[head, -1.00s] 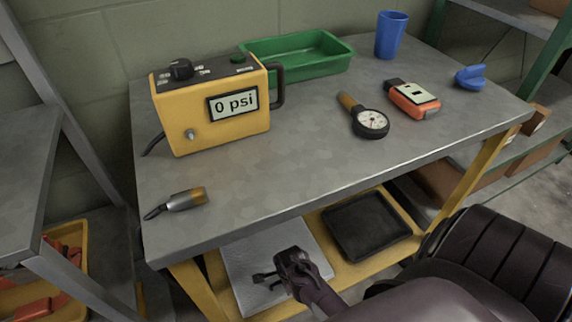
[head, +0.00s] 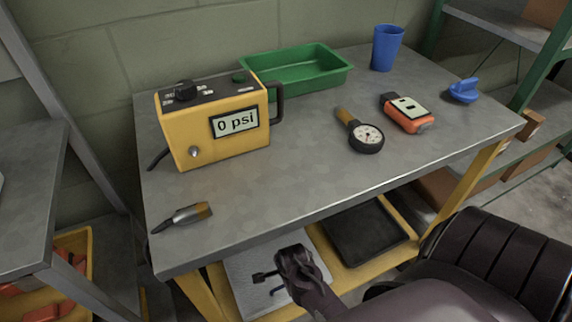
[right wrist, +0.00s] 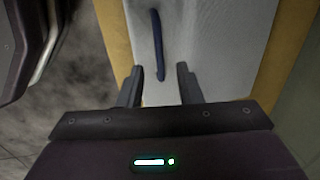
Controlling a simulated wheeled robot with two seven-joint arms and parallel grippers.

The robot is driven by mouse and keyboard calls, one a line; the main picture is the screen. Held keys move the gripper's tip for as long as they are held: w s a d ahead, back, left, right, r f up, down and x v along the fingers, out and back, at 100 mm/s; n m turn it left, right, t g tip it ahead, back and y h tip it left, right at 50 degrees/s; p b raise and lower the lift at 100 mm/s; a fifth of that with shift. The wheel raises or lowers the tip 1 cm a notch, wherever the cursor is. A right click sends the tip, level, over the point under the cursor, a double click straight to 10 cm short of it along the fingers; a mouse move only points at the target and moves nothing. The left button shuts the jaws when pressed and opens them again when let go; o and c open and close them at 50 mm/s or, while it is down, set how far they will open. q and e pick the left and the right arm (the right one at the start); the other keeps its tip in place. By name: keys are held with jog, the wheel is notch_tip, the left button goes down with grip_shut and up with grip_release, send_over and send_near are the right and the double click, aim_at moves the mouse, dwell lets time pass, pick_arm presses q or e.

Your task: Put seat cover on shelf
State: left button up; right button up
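No thing in view can be told for certain as the seat cover. A flat light-grey sheet or tray (head: 244,270) lies on the yellow lower shelf under the workbench. In the right wrist view, a thin dark-blue strip (right wrist: 157,45) lies on this pale surface (right wrist: 205,35). My right gripper (head: 264,284) is over the pale sheet's front part. In the right wrist view it (right wrist: 158,84) is open, with the blue strip between and ahead of its fingers, nothing held. My left gripper is not in view.
The grey bench top (head: 290,175) holds a yellow psi box (head: 215,135), green tray (head: 300,80), blue cup (head: 387,48), gauge (head: 365,137), orange meter (head: 407,115) and small tool (head: 182,217). A black tray (head: 360,238) shares the lower shelf. Another shelf (head: 525,35) stands right.

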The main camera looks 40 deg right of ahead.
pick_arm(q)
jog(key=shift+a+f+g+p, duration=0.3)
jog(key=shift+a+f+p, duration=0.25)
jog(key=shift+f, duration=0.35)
pick_arm(e)
jog(key=s+a+r+n, duration=0.3)
jog(key=r+n, duration=0.3)
jog(key=n, duration=0.6)
jog(key=s+a+r+n+g+y, duration=0.1)
jog(key=s+a+r+n, duration=0.3)
jog(key=n, duration=0.8)
notch_tip(320, 180, up, 2)
jog(key=shift+s+a+r, duration=0.1)
jog(key=shift+s+a, duration=0.15)
jog(key=shift+a, duration=0.55)
